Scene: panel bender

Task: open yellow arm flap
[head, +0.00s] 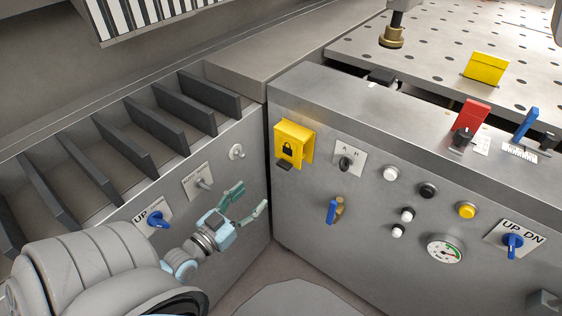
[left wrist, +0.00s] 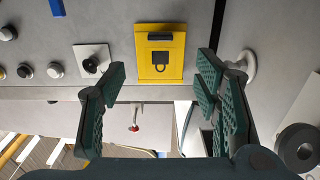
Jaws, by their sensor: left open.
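In the left wrist view the flap (left wrist: 160,72) appears upside down, between and beyond the fingers. My left gripper (head: 250,199) is open and empty, below and to the left of the flap in the head view. Its green-padded fingers (left wrist: 162,70) stand apart and do not visibly touch the flap. What lies behind the flap is hidden. My right gripper is not in view.
A key switch (head: 346,163) sits right of the flap, with a blue handle (head: 331,211) below. Several buttons and a gauge (head: 444,249) lie farther right. A knob (head: 237,152) projects from the left panel. Another yellow flap (head: 486,68) and a red one (head: 470,116) are on top.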

